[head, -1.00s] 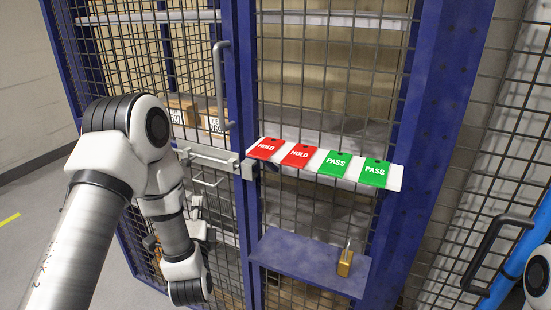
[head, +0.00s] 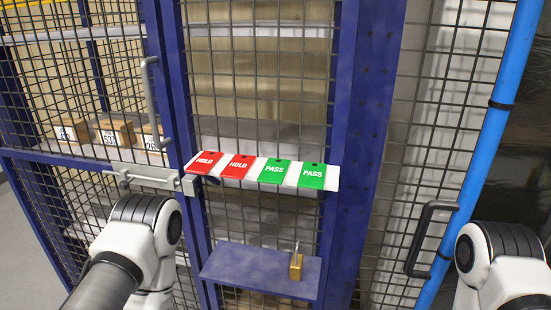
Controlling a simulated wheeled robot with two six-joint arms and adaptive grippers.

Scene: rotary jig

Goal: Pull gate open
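The gate is a blue-framed wire mesh door (head: 88,152) on the left. It has a grey vertical pull handle (head: 151,98) near its right edge. A grey slide bolt (head: 145,177) sits below the handle, and a latch block (head: 189,185) is at the gate post. Whether the bolt is drawn clear I cannot tell. My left arm is in front of the gate's lower part, below the bolt, apart from the handle as far as I can see. My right arm is at the lower right. Neither gripper's fingers show.
A white strip (head: 333,183) with red HOLD and green PASS tags crosses the fixed mesh panel. A brass padlock (head: 296,266) stands on a blue shelf (head: 255,272). A blue pole (head: 488,130) with a black handle (head: 427,238) is at right. Boxes (head: 112,130) stand behind the gate.

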